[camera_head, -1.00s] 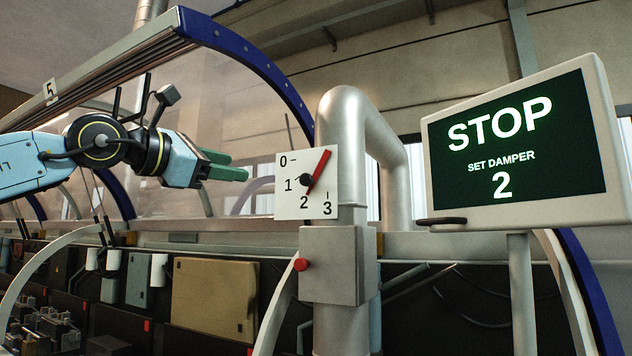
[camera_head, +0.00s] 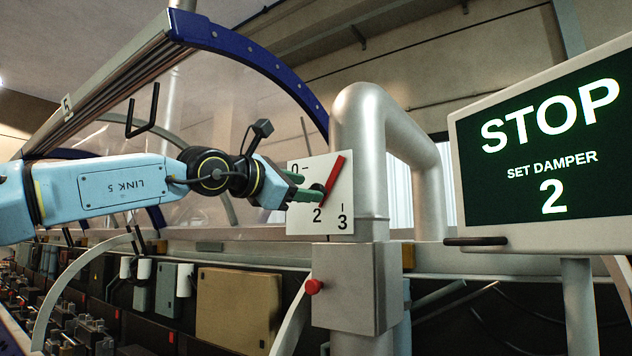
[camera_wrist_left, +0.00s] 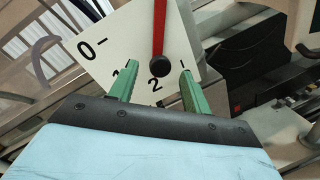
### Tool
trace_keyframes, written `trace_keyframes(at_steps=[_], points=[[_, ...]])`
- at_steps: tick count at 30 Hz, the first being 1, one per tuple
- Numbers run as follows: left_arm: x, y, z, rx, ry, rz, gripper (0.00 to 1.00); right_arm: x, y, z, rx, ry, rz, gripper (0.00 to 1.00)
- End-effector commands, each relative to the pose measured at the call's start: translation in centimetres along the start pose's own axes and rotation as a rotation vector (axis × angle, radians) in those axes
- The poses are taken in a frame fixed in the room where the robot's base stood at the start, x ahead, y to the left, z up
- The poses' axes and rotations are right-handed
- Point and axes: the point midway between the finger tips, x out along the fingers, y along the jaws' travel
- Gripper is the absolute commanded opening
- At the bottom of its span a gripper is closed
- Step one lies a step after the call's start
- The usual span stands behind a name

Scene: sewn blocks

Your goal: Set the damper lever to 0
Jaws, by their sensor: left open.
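The damper dial is a white square plate (camera_head: 329,220) marked 0 to 3, fixed to a silver pipe. Its red lever (camera_head: 334,178) slants up and right from a dark hub, away from the numbers. In the wrist view the lever (camera_wrist_left: 159,25) rises from the black hub (camera_wrist_left: 159,66). My left gripper (camera_head: 303,187) is open, its green fingers in front of the dial's left half. In the wrist view the fingertips (camera_wrist_left: 158,72) are on either side of the hub, with nothing visibly held. The fingers partly hide the 1. My right gripper is not in view.
A screen (camera_head: 540,145) at right reads STOP, SET DAMPER 2. A grey box (camera_head: 350,285) with a red button (camera_head: 313,286) sits below the dial. A blue-edged clear cover (camera_head: 255,62) arches behind my left arm.

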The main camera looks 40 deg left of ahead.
Motion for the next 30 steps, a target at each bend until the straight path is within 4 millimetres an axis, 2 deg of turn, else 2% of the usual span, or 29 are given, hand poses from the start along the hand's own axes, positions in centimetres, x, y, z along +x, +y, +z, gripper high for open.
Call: trace_keyframes(at_steps=[3,9,21,30], points=[[1.9,0.1,0.1,0.000,0.004,-0.002,0.48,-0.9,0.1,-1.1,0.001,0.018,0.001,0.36],[3.6,0.1,0.1,0.001,0.001,0.000,0.48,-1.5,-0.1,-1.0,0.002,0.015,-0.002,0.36],[4.0,0.0,0.0,0.000,0.000,0.000,0.47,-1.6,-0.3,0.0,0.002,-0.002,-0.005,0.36],[4.0,0.0,0.0,0.000,0.000,0.000,0.08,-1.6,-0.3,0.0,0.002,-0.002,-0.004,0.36]])
